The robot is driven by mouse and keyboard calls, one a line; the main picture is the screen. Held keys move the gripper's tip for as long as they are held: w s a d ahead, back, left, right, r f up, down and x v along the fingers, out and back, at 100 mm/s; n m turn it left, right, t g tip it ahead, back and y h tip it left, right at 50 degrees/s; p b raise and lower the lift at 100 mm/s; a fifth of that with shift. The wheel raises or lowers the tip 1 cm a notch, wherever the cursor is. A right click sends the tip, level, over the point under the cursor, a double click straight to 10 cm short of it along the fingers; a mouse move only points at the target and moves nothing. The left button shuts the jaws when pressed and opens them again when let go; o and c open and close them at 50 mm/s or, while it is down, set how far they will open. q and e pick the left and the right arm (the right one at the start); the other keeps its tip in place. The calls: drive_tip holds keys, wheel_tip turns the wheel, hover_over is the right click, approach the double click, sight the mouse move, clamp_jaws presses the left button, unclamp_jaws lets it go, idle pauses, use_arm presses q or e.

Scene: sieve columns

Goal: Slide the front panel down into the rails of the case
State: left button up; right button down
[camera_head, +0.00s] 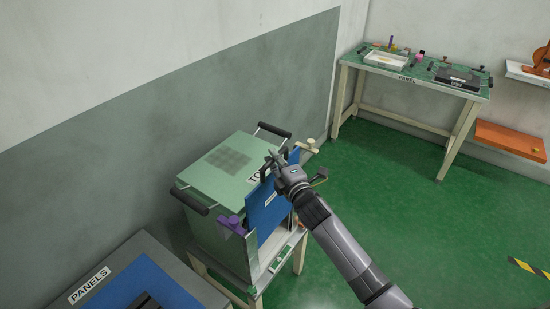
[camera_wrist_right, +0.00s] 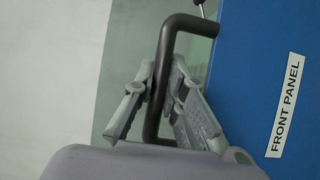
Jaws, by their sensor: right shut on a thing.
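The blue front panel (camera_head: 264,212) stands upright at the open front of the green case (camera_head: 222,161). An open part of the case front (camera_head: 275,240) shows below the panel. I cannot tell whether the panel's edges are inside the rails. My right gripper (camera_head: 275,166) is shut on the panel's black handle, near the panel's top edge. The right wrist view shows the fingers (camera_wrist_right: 160,104) on both sides of the handle (camera_wrist_right: 158,82), beside the blue panel (camera_wrist_right: 245,75) with its FRONT PANEL label. My left gripper is not in view.
The case stands on a small table (camera_head: 254,288) by the wall. A purple part (camera_head: 233,224) and a cream part (camera_head: 307,145) sit at the case's front corners. A PANELS bench (camera_head: 195,285) is at lower left. A parts table (camera_head: 402,72) stands far right, with open floor between.

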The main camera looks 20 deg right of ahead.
drive_tip(key=b, duration=0.7)
hover_over(275, 197)
wheel_tip(275, 197, down, 8)
drive_tip(key=shift+w+f, duration=0.25)
drive_tip(key=shift+w, duration=0.05)
idle(2.2)
drive_tip(key=shift+d, duration=0.1)
